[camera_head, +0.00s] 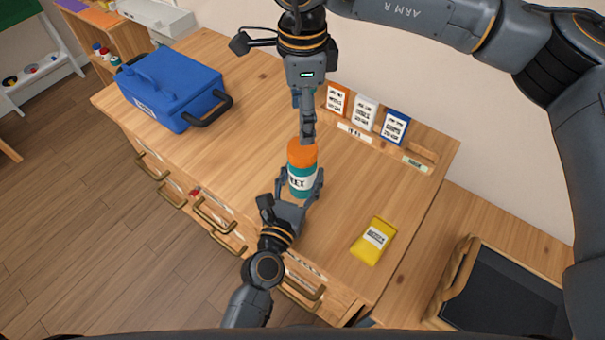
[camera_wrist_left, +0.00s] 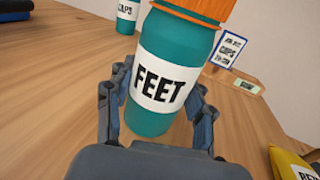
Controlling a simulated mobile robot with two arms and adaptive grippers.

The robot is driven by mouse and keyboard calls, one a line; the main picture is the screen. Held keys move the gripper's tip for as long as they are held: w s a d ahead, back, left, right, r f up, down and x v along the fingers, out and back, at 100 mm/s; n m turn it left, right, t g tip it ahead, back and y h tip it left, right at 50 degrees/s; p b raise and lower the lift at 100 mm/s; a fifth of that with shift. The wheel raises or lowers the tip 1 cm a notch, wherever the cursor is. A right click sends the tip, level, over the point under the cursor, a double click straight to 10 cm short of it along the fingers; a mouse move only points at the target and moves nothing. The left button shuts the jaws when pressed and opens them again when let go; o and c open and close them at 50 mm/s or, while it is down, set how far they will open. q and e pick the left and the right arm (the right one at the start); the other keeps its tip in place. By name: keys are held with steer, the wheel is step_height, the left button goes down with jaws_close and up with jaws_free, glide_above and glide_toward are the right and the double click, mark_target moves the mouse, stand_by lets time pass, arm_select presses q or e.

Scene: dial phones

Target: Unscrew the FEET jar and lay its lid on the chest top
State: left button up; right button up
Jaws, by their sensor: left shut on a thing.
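The FEET jar (camera_head: 301,181) is teal with a white label and an orange lid (camera_head: 301,153). It stands upright on the wooden chest top (camera_head: 245,130). The jar also shows close in the left wrist view (camera_wrist_left: 165,75), where its lid is cut by the top edge. The lid is on the jar. My left gripper (camera_head: 300,192) is shut on the jar body, one finger on each side. My right gripper (camera_head: 307,138) points down just above the lid. Its fingers line up edge-on, so their gap and any contact with the lid are unclear.
A blue toolbox (camera_head: 170,85) stands at the left of the chest top. Several label cards (camera_head: 364,112) stand at the back, and a yellow packet (camera_head: 373,241) lies at the right. Another teal jar labelled CAPS (camera_wrist_left: 127,14) stands behind. Bare wood lies left of the jar.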

mark_target(302, 171)
arm_select(q)
jaws_close()
arm_select(e)
steer(key=m, duration=3.1)
steer(key=shift+f+m, duration=0.3)
steer(key=shift+f, duration=3.7)
